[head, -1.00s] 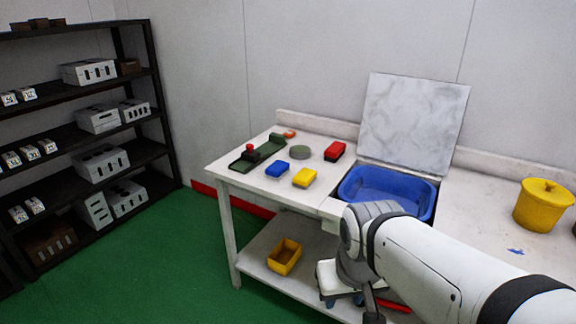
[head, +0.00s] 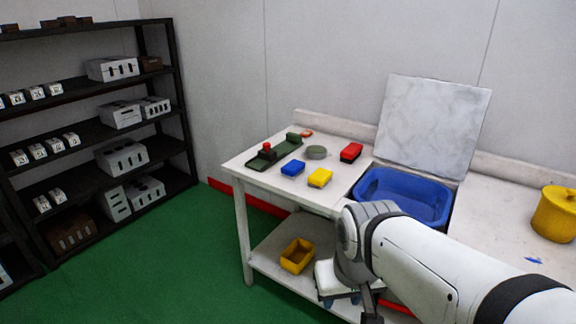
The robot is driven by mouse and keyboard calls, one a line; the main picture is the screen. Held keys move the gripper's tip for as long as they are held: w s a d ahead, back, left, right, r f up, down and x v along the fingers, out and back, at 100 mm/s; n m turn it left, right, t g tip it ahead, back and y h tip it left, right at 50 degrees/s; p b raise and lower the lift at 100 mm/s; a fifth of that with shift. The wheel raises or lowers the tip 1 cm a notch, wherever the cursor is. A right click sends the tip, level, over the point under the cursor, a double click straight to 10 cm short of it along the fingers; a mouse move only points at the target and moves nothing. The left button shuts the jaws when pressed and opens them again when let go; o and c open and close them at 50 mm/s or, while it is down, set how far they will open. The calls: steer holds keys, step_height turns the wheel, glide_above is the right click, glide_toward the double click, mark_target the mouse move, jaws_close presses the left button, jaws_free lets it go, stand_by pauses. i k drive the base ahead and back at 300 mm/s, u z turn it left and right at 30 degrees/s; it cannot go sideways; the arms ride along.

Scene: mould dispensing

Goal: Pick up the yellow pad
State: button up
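The yellow pad (head: 320,178) lies flat on the white table (head: 262,178), near its front edge. It sits between the blue pad on its left and the blue basin on its right. My arm reaches in from the lower right, in front of the basin. Its end is low, in front of the table, below and to the right of the yellow pad and apart from it. The fingers of my gripper do not show clearly, so I cannot see whether they are open or shut.
A blue pad (head: 293,168), a red pad (head: 351,152), a round green piece (head: 316,152) and a dark green tool (head: 265,158) share the tabletop. A blue basin (head: 405,198) is sunk behind my arm, with a raised lid (head: 433,125). A yellow bucket (head: 556,215) stands right. Shelves (head: 178,95) are left.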

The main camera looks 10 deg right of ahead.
mark_target(319, 179)
steer(key=u, duration=1.4)
steer(key=i, duration=2.1)
steer(key=z, duration=3.3)
steer(key=i, duration=1)
steer(key=z, duration=0.05)
